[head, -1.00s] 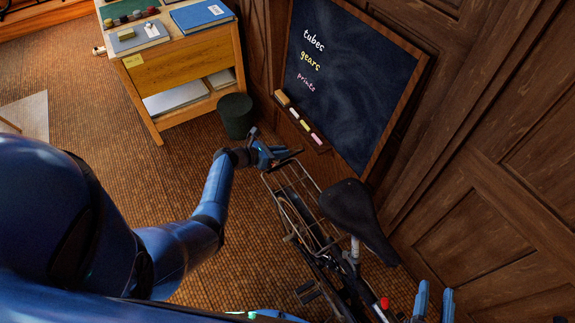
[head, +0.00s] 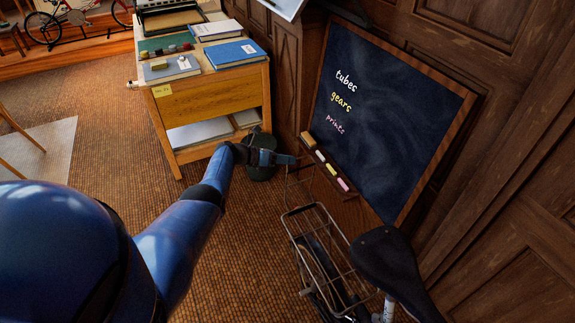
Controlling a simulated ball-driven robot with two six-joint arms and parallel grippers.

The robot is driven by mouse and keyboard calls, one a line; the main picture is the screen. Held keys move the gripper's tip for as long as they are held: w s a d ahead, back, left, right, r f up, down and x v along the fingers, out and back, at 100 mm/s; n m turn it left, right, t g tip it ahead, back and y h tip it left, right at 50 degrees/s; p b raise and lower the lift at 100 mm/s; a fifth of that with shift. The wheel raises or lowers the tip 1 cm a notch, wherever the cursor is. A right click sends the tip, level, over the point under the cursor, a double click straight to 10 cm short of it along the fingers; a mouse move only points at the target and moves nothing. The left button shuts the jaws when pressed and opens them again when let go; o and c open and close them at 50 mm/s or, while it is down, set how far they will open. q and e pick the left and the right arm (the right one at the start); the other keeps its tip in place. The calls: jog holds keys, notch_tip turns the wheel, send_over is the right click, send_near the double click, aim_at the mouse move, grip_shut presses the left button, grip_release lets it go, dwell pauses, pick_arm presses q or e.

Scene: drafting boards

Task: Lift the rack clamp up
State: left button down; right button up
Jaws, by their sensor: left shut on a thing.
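My left gripper (head: 290,160) is shut at the upper end of the rack clamp (head: 287,190), a thin wire loop. The clamp rises steeply from the rear rack (head: 318,235) of a bicycle, its upper end well above the rack. The wire is thin and dark, so its exact angle and where it joins the rack are hard to make out. The rack is an open wire frame behind the black saddle (head: 388,262). My right gripper is not in view.
A chalkboard (head: 385,115) with a chalk ledge (head: 335,175) leans against the panelled wall, close to the clamp. A dark green bin (head: 262,172) stands behind my left gripper, beside a wooden cabinet (head: 215,108). The floor left of the bicycle is clear.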

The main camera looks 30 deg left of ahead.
pick_arm(q)
jog(key=shift+w+a+r, duration=0.1)
jog(key=shift+w+a, duration=0.05)
jog(key=c, duration=1.6)
grip_release()
jog(key=shift+o, duration=0.6)
jog(key=shift+w+a, duration=0.1)
jog(key=shift+f, duration=0.2)
jog(key=p+v, duration=0.3)
jog(key=v, duration=0.8)
